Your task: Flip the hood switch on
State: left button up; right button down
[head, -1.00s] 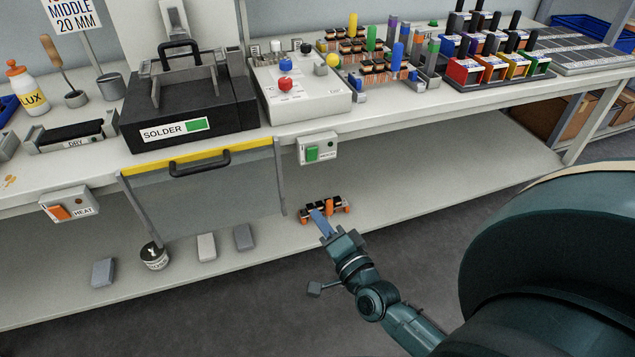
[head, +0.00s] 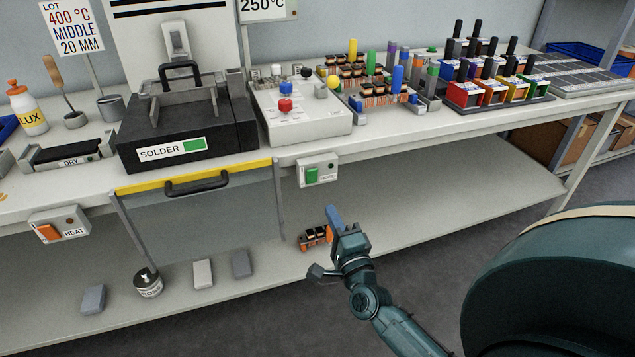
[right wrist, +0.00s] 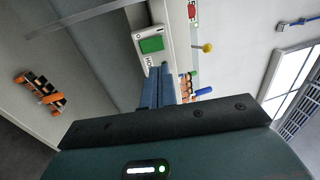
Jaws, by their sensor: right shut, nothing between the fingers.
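The hood switch is a green rocker (head: 312,175) on a small pale box (head: 329,171) labelled with partly legible text. The box is fixed to the bench's front edge, right of the glass hood. In the right wrist view the green rocker (right wrist: 151,45) shows just beyond my fingertips. My right gripper (head: 332,212) is shut and empty, its blue fingers pointing up below the switch box, apart from it. In the right wrist view its shut fingers (right wrist: 160,80) point toward the box. The hood (head: 200,208) has a yellow top edge and black handle. My left gripper is not in view.
A HEAT box with an orange switch (head: 48,232) is on the bench front at left. An orange-and-black connector part (head: 311,238) lies on the lower shelf behind my gripper. Grey blocks (head: 241,263) and a small pot (head: 148,283) stand on that shelf. The control box (head: 300,125) is above.

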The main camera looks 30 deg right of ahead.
aim_at(313, 172)
jog(key=x, duration=1)
jog(key=shift+w+d, duration=0.1)
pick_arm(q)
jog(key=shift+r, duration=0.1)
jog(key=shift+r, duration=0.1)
pick_arm(e)
jog(key=shift+r, duration=0.2)
jog(key=shift+w+r+p, duration=0.15)
jog(key=shift+r+p, duration=0.1)
jog(key=shift+p, duration=0.55)
jog(key=shift+f+g, duration=0.3)
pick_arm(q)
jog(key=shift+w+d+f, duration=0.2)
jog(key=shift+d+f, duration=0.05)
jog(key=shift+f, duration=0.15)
pick_arm(e)
jog(key=shift+d, duration=0.1)
